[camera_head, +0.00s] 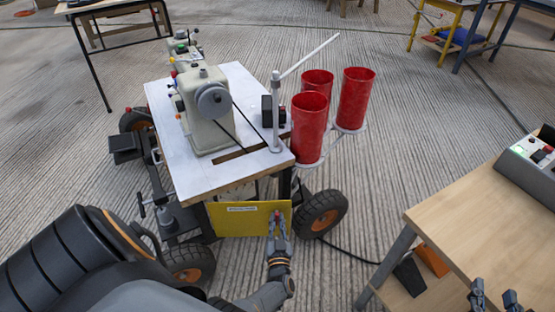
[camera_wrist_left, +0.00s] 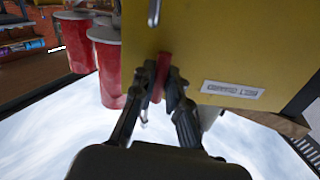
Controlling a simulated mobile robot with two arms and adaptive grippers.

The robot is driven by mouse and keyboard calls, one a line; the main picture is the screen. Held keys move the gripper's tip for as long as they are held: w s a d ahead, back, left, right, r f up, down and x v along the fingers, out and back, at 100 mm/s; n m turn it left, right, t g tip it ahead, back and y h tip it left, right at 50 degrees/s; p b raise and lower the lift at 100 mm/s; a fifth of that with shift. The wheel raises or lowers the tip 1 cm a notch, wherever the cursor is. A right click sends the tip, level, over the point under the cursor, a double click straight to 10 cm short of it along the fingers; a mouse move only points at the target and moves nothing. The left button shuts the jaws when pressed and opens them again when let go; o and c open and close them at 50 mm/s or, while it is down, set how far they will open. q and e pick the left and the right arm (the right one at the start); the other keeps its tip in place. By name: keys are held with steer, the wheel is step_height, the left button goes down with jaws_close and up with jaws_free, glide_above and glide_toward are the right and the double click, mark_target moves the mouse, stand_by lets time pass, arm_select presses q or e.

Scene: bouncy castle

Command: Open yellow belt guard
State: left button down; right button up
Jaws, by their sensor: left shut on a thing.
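The yellow belt guard (camera_head: 232,221) is an upright panel with a white label, on the near side of the sewing machine table (camera_head: 240,85), under its top. In the left wrist view the guard (camera_wrist_left: 225,40) fills the upper right, with a red handle (camera_wrist_left: 162,74) near its edge. My left gripper (camera_head: 277,222) is at the guard's right end, and its fingers (camera_wrist_left: 158,82) are shut on the red handle. My right gripper (camera_head: 495,296) is at the bottom right, its two fingers apart and nothing visible between them.
A beige sewing machine (camera_head: 208,110) stands on the white tabletop. Red cylinders (camera_head: 309,127) stand at its right, beside a pale angled rod. Wheels (camera_head: 320,214) flank the guard. A wooden table (camera_head: 490,215) with a control box (camera_head: 535,160) is at the right; open floor lies between.

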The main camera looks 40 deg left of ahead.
stand_by(0.3)
arm_select(q)
steer(key=c, duration=1.3)
jaws_free()
steer(key=v, duration=0.7)
steer(key=shift+s+d, duration=0.15)
steer(key=shift+s, duration=0.1)
